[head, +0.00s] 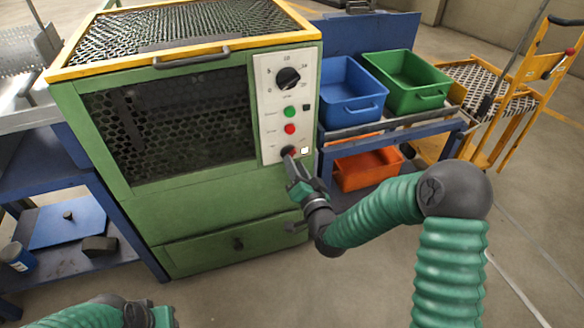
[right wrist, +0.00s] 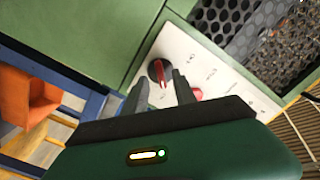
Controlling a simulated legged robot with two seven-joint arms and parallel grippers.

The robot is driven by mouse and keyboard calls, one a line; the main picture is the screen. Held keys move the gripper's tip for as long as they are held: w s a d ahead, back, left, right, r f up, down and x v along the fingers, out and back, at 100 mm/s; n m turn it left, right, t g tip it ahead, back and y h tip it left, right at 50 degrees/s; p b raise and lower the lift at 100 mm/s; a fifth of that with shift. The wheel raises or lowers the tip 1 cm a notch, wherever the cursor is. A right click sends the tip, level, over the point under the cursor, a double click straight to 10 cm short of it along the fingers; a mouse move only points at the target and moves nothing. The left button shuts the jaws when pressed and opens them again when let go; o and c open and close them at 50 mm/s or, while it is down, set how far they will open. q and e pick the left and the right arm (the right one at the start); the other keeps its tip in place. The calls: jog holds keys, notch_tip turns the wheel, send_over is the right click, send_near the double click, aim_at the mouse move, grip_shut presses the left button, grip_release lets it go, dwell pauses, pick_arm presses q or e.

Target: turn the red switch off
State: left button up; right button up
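The red switch (head: 289,151) is a dark rotary knob with red on it, low on the white control panel (head: 270,135) of the green furnace (head: 200,210). In the right wrist view the switch (right wrist: 159,72) shows a black grip with a red mark, in front of and between my fingertips. My right gripper (head: 290,160) is at the switch in the head view. Its fingers stand apart in the right wrist view (right wrist: 160,80); whether they touch the knob I cannot tell.
Above the switch are a red button (head: 290,129), a green button (head: 290,112) and a black dial (head: 288,78). Right of the furnace stand a blue bin (head: 350,92), a green bin (head: 405,80) and an orange bin (head: 368,168) on a rack. Open floor lies in front.

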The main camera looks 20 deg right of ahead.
jog(key=shift+w+b, duration=0.3)
jog(key=shift+w, duration=1.1)
grip_shut()
